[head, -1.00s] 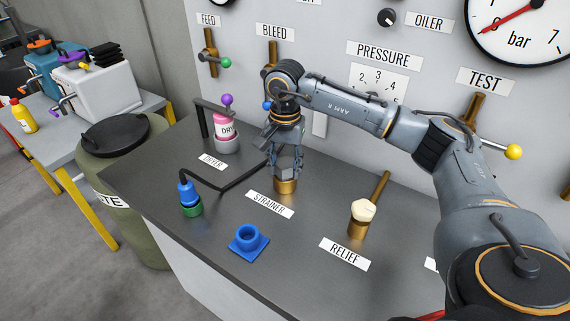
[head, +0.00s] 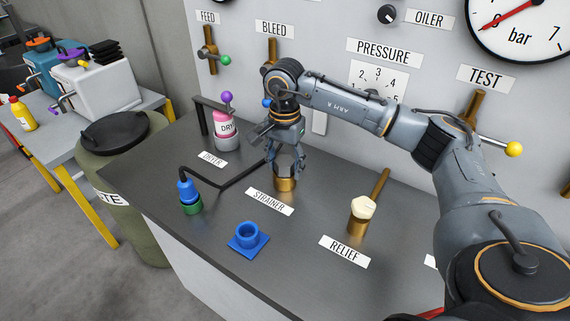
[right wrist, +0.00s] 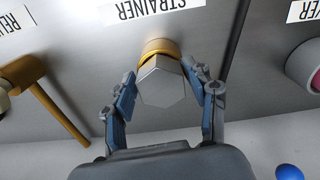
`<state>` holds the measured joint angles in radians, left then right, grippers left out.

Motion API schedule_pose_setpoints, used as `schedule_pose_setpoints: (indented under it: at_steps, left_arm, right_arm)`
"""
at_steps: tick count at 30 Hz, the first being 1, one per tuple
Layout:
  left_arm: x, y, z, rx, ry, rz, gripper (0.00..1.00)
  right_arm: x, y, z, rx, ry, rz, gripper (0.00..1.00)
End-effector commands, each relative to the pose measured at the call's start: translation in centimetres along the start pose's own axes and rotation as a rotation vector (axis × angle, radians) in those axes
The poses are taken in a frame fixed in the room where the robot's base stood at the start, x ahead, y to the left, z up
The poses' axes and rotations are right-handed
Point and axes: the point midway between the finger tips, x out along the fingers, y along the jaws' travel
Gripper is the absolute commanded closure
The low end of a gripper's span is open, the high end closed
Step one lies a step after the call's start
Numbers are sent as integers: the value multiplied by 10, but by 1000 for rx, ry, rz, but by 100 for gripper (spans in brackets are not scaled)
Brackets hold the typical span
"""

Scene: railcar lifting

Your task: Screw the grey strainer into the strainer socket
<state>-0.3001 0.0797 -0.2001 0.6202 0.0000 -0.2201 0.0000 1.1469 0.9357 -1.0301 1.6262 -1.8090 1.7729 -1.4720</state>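The grey strainer (right wrist: 163,85) is a hexagonal piece seated upright at the brass strainer socket (head: 285,184) behind the STRAINER label. In the right wrist view the brass rim (right wrist: 160,47) shows just beyond it. I cannot tell how deep it is screwed in. My right gripper (head: 286,168) points down over the strainer, with one finger on each side. In the right wrist view the fingers (right wrist: 160,80) look open, with narrow gaps beside the strainer's near end. The fingers partly hide the strainer in the head view. My left gripper is not in view.
A pink dryer bottle (head: 226,124) stands left of my right gripper, near a dark bent bar (head: 235,178). A blue-and-green piece (head: 189,196), a blue socket (head: 247,237) and the brass relief fitting (head: 359,219) stand nearby. The gauge panel (head: 330,60) rises behind.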

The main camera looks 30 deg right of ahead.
Motion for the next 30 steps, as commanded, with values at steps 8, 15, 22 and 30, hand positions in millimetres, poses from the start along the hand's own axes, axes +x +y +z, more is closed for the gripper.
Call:
schedule_pose_setpoints:
  at_steps: [8, 15, 22, 30]
  left_arm:
    - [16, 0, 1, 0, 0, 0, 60]
    - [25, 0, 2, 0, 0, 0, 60]
    - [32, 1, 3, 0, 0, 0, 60]
    - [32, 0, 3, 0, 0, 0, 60]
  right_arm:
    - [2, 0, -1, -416, 2, -2, 44]
    - [1, 0, -1, -777, 3, -2, 44]
    - [0, 0, -1, -1104, 3, -2, 44]
    - [-1, 0, -1, -1219, 3, -2, 44]
